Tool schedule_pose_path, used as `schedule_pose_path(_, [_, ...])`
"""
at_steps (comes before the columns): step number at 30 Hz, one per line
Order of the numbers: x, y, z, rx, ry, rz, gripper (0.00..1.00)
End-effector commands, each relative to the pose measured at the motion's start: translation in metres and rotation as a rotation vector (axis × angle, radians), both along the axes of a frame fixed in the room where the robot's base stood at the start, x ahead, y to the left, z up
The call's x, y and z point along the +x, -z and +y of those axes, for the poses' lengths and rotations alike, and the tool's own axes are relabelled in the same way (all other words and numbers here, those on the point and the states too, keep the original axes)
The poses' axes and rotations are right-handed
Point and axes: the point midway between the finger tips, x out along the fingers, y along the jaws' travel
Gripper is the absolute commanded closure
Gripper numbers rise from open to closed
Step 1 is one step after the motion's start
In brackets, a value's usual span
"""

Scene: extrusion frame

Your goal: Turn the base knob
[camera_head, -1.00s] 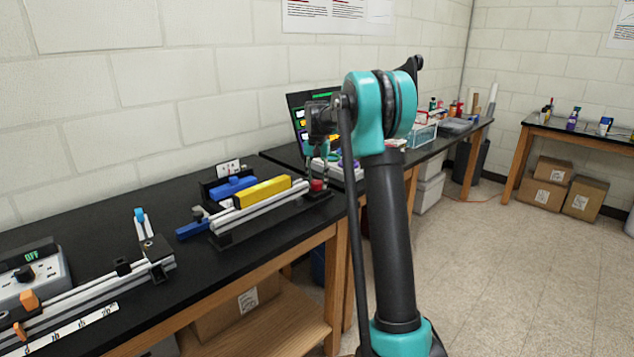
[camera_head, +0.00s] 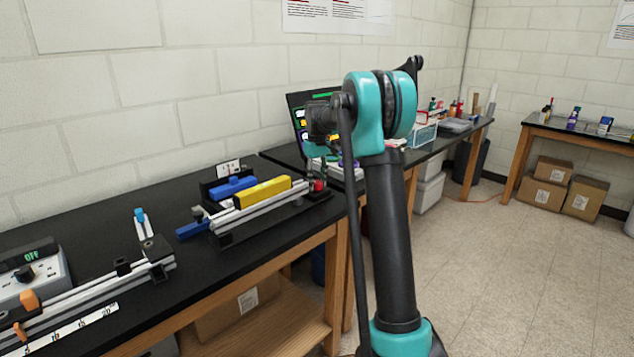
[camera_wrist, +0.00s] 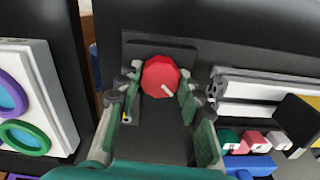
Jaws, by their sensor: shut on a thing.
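The red base knob (camera_wrist: 160,77) sits on a dark base plate in the wrist view, with a white mark pointing to its lower right. It shows small in the head view (camera_head: 319,186), at the right end of the aluminium extrusion frame (camera_head: 262,210). My gripper (camera_wrist: 160,84) is shut on the red knob, with one finger on each side of it. In the head view my gripper (camera_head: 326,165) reaches down above the knob, partly hidden by my arm.
A yellow block (camera_head: 263,192) and a blue block (camera_head: 232,187) lie by the frame. A white tray with coloured rings (camera_wrist: 35,95) is left of the knob in the wrist view. A power box (camera_head: 35,278) stands at the bench's left. Open floor lies right.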

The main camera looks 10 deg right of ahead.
Motion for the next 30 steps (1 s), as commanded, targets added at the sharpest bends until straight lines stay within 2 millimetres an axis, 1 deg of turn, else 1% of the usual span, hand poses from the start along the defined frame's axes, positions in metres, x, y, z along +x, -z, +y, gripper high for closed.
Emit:
schedule_pose_path(9, [0.0004,-0.0003,0.0,0.0,-0.299,-0.001,0.92])
schedule_pose_path(18, [0.0004,-0.0003,0.0,0.0,-0.555,-0.001,0.92])
schedule_pose_path(24, [0.0004,-0.0003,0.0,0.0,-0.678,-0.001,0.92])
schedule_pose_path(30, [0.0004,-0.0004,-0.0001,0.0,-0.752,-0.001,0.92])
